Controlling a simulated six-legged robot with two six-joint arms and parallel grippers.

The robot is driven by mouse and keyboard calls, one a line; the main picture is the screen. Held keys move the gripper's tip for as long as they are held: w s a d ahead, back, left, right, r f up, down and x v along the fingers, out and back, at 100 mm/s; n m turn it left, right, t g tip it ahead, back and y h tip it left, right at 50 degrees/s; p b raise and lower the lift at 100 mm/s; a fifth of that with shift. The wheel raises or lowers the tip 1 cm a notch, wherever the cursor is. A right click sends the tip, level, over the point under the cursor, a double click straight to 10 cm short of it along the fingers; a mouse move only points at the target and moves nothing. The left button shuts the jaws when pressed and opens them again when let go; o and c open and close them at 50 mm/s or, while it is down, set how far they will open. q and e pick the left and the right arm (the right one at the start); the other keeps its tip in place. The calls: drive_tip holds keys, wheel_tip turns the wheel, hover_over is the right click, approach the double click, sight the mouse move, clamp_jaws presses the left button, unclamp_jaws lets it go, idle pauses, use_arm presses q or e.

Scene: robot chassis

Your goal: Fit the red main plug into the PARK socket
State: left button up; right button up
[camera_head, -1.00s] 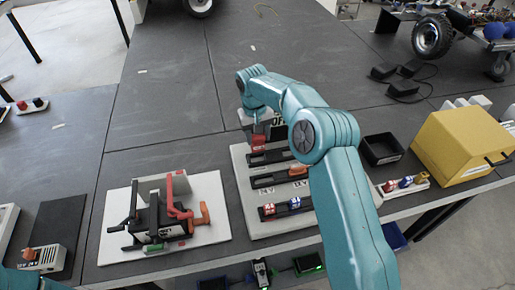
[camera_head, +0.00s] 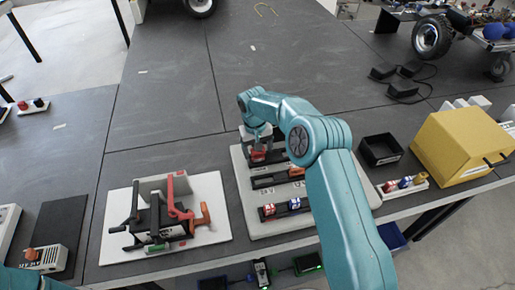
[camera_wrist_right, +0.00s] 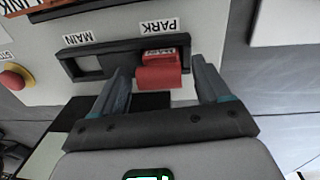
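In the right wrist view the red main plug (camera_wrist_right: 159,72) sits at the PARK position of a dark two-place socket strip, by the PARK label (camera_wrist_right: 158,27). It looks seated, but its depth is hard to tell. The MAIN socket (camera_wrist_right: 89,65) beside it is empty. My right gripper (camera_wrist_right: 160,78) is open, with one finger on each side of the plug and visible gaps. In the head view the red plug (camera_head: 259,155) is at the board's far left, under my right gripper (camera_head: 259,143), which is partly hidden by its wrist. My left gripper is out of view.
The pale board (camera_head: 242,205) holds further strips with red and blue plugs. A clamp fixture (camera_head: 165,215) on a white plate stands left. A black bin (camera_head: 381,149) and yellow box (camera_head: 462,145) stand right. A red knob (camera_wrist_right: 12,80) shows in the wrist view.

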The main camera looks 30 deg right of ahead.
drive_tip(key=shift+r, duration=0.55)
wheel_tip(320, 180, up, 11)
drive_tip(key=b, duration=0.1)
drive_tip(key=shift+a, duration=0.4)
